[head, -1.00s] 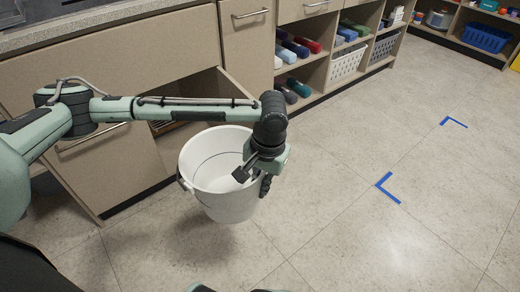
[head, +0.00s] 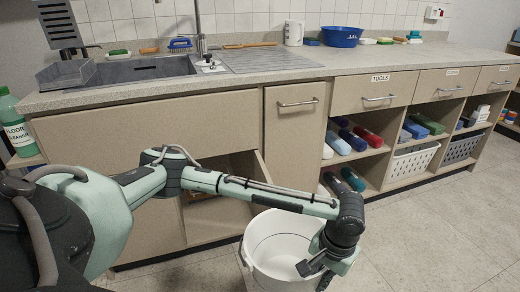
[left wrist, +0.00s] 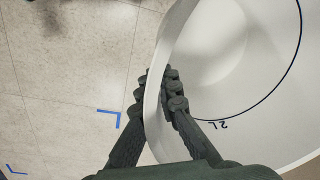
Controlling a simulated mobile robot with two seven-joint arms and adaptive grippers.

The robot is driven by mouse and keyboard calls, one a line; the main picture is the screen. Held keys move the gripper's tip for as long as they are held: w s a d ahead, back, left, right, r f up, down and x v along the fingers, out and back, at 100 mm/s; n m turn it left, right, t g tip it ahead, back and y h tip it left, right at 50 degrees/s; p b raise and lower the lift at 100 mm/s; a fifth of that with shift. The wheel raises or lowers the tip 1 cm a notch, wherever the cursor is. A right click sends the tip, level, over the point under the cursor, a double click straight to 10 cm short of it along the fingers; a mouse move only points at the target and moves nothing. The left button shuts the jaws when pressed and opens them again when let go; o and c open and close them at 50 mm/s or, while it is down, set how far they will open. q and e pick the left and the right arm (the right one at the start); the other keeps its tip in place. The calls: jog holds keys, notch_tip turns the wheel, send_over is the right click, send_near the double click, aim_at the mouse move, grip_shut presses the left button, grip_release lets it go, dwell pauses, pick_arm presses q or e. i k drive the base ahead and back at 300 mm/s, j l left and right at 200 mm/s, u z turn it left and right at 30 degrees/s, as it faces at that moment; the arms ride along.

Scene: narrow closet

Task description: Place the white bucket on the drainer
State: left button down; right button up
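The white bucket (head: 277,243) hangs in front of the cabinets, low in the head view. My left gripper (head: 318,268) is shut on the bucket's rim at its right side. In the left wrist view the fingers (left wrist: 160,95) of that gripper pinch the bucket wall (left wrist: 178,40), one finger inside and one outside. The inside of the bucket looks empty, with a dark line and "2L" marked on it. The drainer (head: 265,58) is the ridged metal surface right of the sink on the counter. My right gripper is not in view.
A faucet (head: 201,35) stands at the sink (head: 140,69). The drainer's middle is clear.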

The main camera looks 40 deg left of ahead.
aim_at(247, 55)
jog(key=i+l, duration=0.3)
jog(key=i, duration=0.25)
jog(key=i+l+u, duration=0.1)
jog(key=i+l, duration=0.25)
jog(key=i, duration=0.2)
jog(key=i+l, duration=0.35)
jog(key=i, duration=0.2)
jog(key=i+l+u, duration=0.1)
jog(key=i+l, duration=0.25)
jog(key=i, duration=0.2)
jog(key=l+u, duration=0.1)
jog(key=u, duration=1.7)
jog(key=i+l, duration=0.05)
